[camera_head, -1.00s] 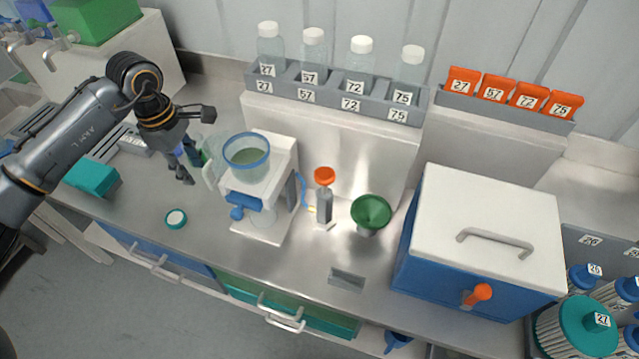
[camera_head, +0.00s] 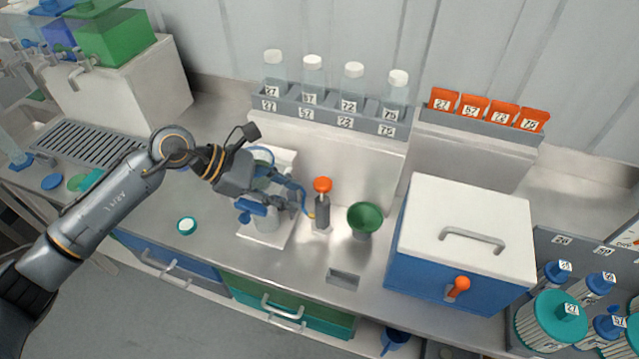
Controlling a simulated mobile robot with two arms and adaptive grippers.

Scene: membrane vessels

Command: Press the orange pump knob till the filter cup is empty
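The orange pump knob (camera_head: 322,184) tops a grey pump (camera_head: 322,208) standing on the bench, right of the white filter stand (camera_head: 284,158). The filter cup (camera_head: 263,151) sits on that stand. Only part of its blue rim shows, as my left gripper covers most of it, so its contents are hidden. My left gripper (camera_head: 276,163) is open, with its fingers spread over the cup and stand, to the left of the knob. I cannot tell whether it touches the cup. My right gripper is not in view.
A green funnel (camera_head: 365,218) stands right of the pump, and a blue box with a white lid (camera_head: 464,222) is farther right. Numbered bottles stand in a grey rack (camera_head: 330,117) behind. A small teal-rimmed cap (camera_head: 187,226) lies front left. The bench front is mostly clear.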

